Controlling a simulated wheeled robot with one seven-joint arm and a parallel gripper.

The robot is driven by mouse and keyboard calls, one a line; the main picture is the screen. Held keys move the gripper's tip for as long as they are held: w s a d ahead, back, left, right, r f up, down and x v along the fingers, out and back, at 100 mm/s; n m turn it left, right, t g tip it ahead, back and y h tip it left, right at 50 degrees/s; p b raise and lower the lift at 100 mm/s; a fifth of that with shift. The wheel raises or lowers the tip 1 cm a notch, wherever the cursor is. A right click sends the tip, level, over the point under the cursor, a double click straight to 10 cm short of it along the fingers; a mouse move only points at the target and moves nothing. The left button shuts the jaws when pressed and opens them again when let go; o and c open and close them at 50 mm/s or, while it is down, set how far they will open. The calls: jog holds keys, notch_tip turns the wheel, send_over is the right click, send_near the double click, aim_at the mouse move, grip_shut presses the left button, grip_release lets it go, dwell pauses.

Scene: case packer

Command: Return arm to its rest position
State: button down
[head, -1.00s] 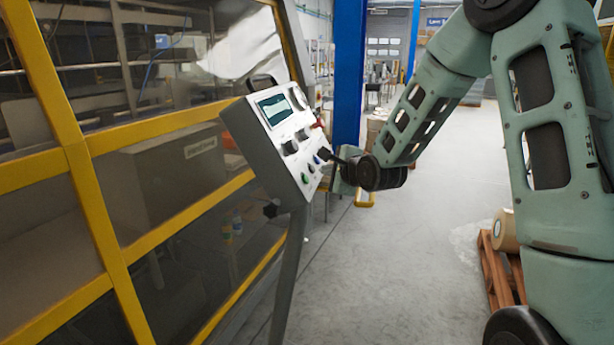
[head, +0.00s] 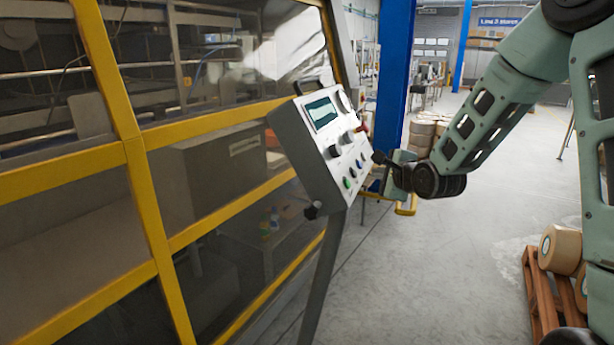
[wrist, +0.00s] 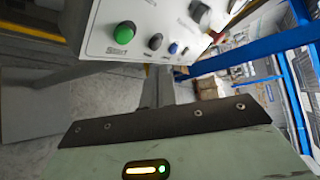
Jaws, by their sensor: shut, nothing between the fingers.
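My arm reaches in from the right side of the head view. My gripper (head: 379,158) is just right of the control panel (head: 322,145), with its dark fingertips close to the panel face. A small gap seems to lie between them, though I cannot tell exactly. The fingers are shut and hold nothing. In the wrist view, my gripper (wrist: 158,76) points at the lower edge of the panel (wrist: 92,45). A green button (wrist: 124,32) marked Start shows there, with a dark button and a blue button (wrist: 173,48) to its right.
A yellow-framed machine enclosure (head: 133,150) fills the left. A blue post (head: 395,75) stands behind my gripper. Large rolls (head: 559,249) lie on a wooden pallet (head: 541,300) at lower right. Open grey floor (head: 440,270) lies between panel and pallet.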

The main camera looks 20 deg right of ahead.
jog(key=s+a+f+n+g+y+b, duration=0.1)
jog(key=s+a+f+n+g, duration=0.1)
jog(key=s+a+n, duration=0.4)
jog(key=s+a+f+n+g+y+b, duration=0.1)
jog(key=s+a+f+n+g+b, duration=0.2)
jog(key=a, duration=0.6)
jog(key=s+a+f+n+g+y, duration=0.1)
jog(key=s+a+f+n+g, duration=0.15)
jog(key=a+n, duration=0.35)
jog(key=s+a+f+n+g+b, duration=0.1)
jog(key=s+a+n+g, duration=0.1)
jog(key=s+n, duration=0.3)
jog(key=s+a+f+n+g+h+b, duration=0.1)
jog(key=s+n, duration=0.4)
jog(key=s, duration=0.7)
jog(key=s+a+f+n+g+b, duration=0.1)
jog(key=s+a+n+g, duration=0.2)
jog(key=s+a+n, duration=0.2)
jog(key=s, duration=0.3)
jog(key=shift+s+a+f+n+g+h, duration=0.15)
jog(key=shift+s+f+n+g+h, duration=0.15)
jog(key=shift+s+f+g, duration=0.05)
